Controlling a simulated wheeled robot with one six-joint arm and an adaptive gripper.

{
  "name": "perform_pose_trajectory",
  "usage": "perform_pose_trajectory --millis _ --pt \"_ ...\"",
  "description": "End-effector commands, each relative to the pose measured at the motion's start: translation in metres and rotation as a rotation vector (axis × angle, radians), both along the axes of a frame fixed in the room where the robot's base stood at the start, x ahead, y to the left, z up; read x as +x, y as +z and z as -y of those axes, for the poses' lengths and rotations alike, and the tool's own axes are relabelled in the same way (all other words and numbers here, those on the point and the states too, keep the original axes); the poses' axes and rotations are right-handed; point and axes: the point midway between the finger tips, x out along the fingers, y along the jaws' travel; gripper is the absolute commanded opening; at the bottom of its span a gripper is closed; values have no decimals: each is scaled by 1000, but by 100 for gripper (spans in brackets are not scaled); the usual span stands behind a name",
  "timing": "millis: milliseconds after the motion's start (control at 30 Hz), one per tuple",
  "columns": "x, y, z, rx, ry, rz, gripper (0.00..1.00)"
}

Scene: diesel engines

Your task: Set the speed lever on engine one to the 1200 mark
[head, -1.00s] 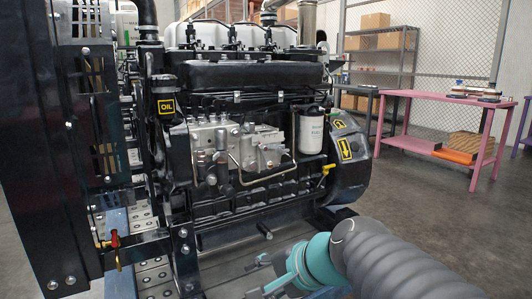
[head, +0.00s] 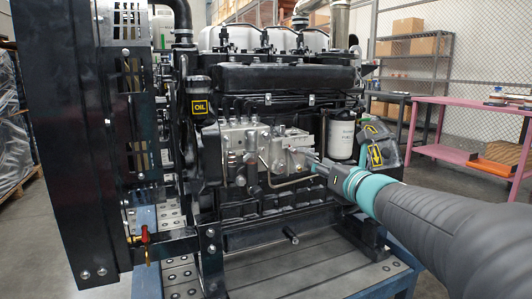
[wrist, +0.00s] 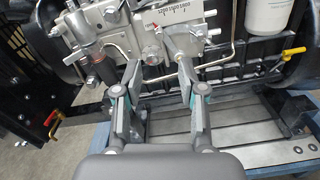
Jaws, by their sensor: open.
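The engine (head: 270,80) is black, with a silver fuel injection pump (head: 240,138) on its near side. In the wrist view, the pump (wrist: 110,25) carries a white scale plate (wrist: 175,10) with small printed numbers and a red mark. A grey metal piece below the plate, possibly the speed lever (wrist: 180,44), stands just beyond my right finger; its setting cannot be read. My gripper (wrist: 160,74) is open, its fingers apart below the scale, with nothing clearly held. In the head view my gripper (head: 309,160) reaches the pump's right end and hides part of it.
A white fuel filter (head: 341,135) and a yellow-handled valve (wrist: 293,51) are to the right. Thin metal pipes (wrist: 215,62) run close to the fingers. A red-handled valve (head: 145,237) is at lower left. A pink bench (head: 465,103) stands behind right.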

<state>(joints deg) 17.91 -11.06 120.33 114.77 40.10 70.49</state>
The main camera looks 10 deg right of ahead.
Motion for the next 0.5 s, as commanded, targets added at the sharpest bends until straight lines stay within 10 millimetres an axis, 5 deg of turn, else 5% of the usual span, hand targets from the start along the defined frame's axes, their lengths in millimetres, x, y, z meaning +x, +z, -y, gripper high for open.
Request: perform_pose_trajectory --millis 500 --pt "89 -1 -30 -4 4 -2 40"
